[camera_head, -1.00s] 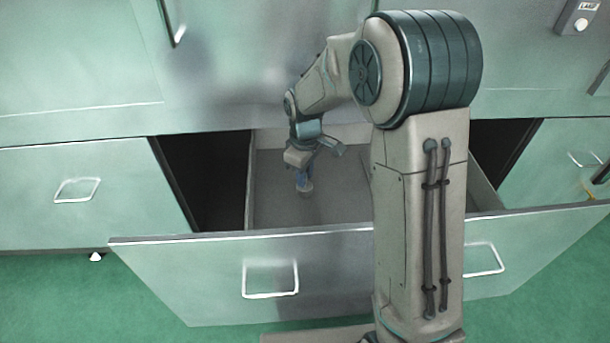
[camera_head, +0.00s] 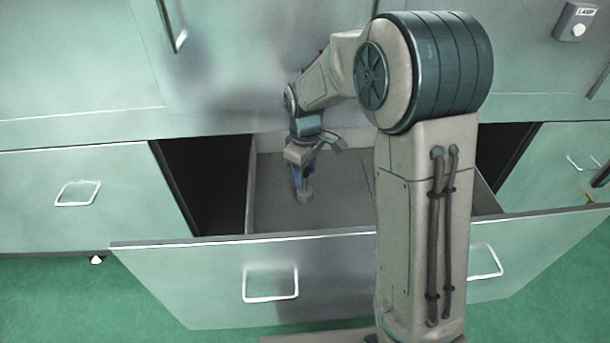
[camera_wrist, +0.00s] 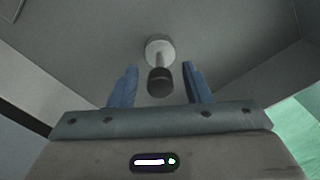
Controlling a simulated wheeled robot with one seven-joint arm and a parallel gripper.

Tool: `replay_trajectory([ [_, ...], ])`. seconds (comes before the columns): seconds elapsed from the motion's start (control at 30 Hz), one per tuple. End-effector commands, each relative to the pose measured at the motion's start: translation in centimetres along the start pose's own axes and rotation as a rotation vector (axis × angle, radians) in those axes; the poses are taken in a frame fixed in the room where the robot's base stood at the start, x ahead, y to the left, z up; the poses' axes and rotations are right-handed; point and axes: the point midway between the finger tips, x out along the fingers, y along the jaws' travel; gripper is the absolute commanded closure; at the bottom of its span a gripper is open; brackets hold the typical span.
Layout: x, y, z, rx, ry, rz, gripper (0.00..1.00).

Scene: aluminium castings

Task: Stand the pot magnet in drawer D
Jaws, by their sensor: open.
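The pot magnet (camera_head: 304,195) stands upright on the floor of the open drawer (camera_head: 345,213). In the wrist view it shows a pale round base (camera_wrist: 160,45), a thin stem and a dark round knob (camera_wrist: 160,82). My gripper (camera_head: 304,172) is just above it, pointing down. In the wrist view its two blue fingers (camera_wrist: 159,68) are apart, one on each side of the knob, with a gap on both sides. No letter shows on the drawer.
The drawer's front panel (camera_head: 220,280) and side walls surround the gripper. The drawer floor around the magnet is bare. A closed-looking drawer with a handle (camera_head: 78,193) is at the left. A lamp switch (camera_head: 577,22) is at the upper right.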

Motion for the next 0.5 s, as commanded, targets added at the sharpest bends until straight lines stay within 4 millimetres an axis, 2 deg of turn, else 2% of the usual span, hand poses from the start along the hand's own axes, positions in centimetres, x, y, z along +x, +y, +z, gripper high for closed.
replay_trajectory([
  [0.03, -1.6, 0.1, 0.0, 0.001, 0.003, 0.003, 0.56],
  [0.23, -6.0, 0.1, -0.1, 0.001, 0.003, 0.003, 0.56],
  [0.4, -8.5, 0.0, -0.1, 0.001, 0.002, 0.001, 0.56],
  [0.5, -9.3, 0.0, 0.0, 0.000, 0.002, 0.001, 0.56],
])
